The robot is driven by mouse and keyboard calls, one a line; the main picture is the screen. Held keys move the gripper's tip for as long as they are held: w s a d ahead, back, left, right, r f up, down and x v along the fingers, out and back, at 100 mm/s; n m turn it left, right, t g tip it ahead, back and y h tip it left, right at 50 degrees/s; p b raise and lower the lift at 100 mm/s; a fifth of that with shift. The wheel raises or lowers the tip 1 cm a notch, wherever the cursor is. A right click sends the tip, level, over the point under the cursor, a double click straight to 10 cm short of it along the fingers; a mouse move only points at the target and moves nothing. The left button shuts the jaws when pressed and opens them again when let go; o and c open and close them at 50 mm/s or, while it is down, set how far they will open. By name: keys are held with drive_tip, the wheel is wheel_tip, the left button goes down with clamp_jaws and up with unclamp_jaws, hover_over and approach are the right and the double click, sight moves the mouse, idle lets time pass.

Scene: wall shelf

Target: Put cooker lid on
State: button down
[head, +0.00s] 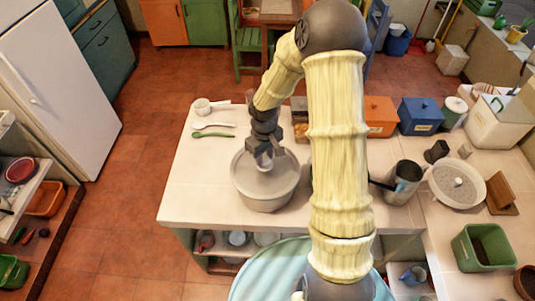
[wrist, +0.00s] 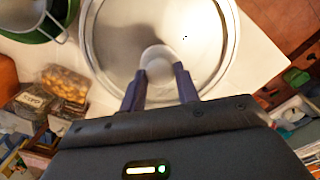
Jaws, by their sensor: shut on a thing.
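The grey metal cooker (head: 265,198) stands on the white tiled counter, left of my arm. The round grey lid (head: 246,167) is level over the cooker's mouth, and its edge nearly lines up with the cooker's rim. I cannot tell whether it rests on the rim or hangs just above it. My gripper (head: 265,164) points down at the middle of the lid. In the wrist view, the two dark fingers of my gripper (wrist: 161,84) are shut on the pale round knob of the lid (wrist: 118,28). The cooker's inside is hidden.
An orange box (head: 380,115) and a blue box (head: 420,114) stand at the back right. A metal jug (head: 402,182) and a white round pan (head: 443,183) are to the right.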

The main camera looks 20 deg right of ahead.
drive_tip(key=shift+s, duration=0.15)
drive_tip(key=shift+w+d, duration=0.1)
drive_tip(key=shift+w, duration=0.15)
idle(0.8)
drive_tip(key=shift+f, duration=0.35)
idle(0.6)
drive_tip(key=c, duration=0.9)
unclamp_jaws()
drive_tip(key=shift+c, duration=0.2)
wheel_tip(320, 180, up, 18)
drive_tip(key=b, duration=0.3)
drive_tip(key=shift+f, duration=0.25)
drive_tip(key=shift+f, duration=0.1)
